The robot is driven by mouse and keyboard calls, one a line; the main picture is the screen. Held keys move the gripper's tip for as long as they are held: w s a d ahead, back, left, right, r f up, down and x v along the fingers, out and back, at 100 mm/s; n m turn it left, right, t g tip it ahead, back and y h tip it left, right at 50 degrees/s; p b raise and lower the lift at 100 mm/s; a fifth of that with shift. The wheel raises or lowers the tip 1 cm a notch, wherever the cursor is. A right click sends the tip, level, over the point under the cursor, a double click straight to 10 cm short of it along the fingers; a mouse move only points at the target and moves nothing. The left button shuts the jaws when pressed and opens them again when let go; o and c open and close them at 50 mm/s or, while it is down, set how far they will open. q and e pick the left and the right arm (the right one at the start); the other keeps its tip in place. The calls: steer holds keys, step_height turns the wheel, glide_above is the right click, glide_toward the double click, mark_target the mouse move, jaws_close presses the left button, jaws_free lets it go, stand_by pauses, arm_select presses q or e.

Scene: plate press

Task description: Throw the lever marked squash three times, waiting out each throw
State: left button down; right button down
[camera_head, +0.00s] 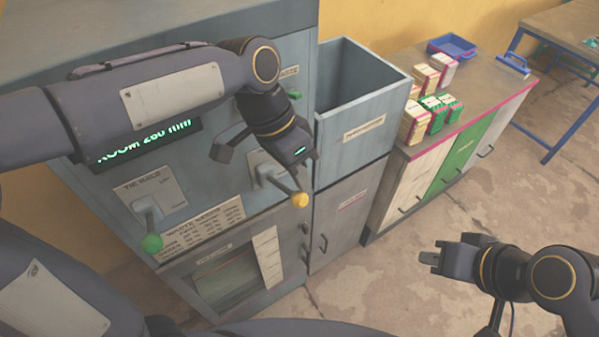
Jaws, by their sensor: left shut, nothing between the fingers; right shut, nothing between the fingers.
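A grey machine (285,215) carries levers on its front. One lever has a yellow knob (299,200) and points down and outward from a pale plate, which my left arm partly hides. Another lever has a green knob (152,243) and hangs below a labelled plate at the left. I cannot read the word squash on either plate. My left gripper (303,163) is shut and empty, just above the yellow-knobbed lever; I cannot tell whether they touch. My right gripper (430,258) is shut and empty over open floor at the right, away from the machine.
A lit display (145,143) on the machine reads "ROOM 280 mm", partly covered by my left arm. An open grey bin (363,128) stands beside the machine. A counter (480,105) holds small cartons (415,122) and a blue tray (452,47). The floor in front is clear.

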arm_select(q)
steer(key=shift+f, duration=0.1)
steer(key=shift+s+d+f+t+y+b, duration=0.3)
steer(key=shift+s+d+f+t+b, duration=0.15)
steer(key=shift+f+b, duration=0.25)
steer(key=s+d+f+m+t+y+b, duration=0.1)
steer(key=f+t+y+b, duration=0.4)
steer(key=f+b, duration=0.7)
steer(key=shift+s+d+t+b, duration=0.35)
steer(key=shift+s+d+t, duration=0.15)
steer(key=shift+s+t, duration=0.65)
steer(key=shift+r+y+p, duration=0.3)
steer(key=shift+r+p, duration=0.3)
steer(key=shift+r, duration=0.2)
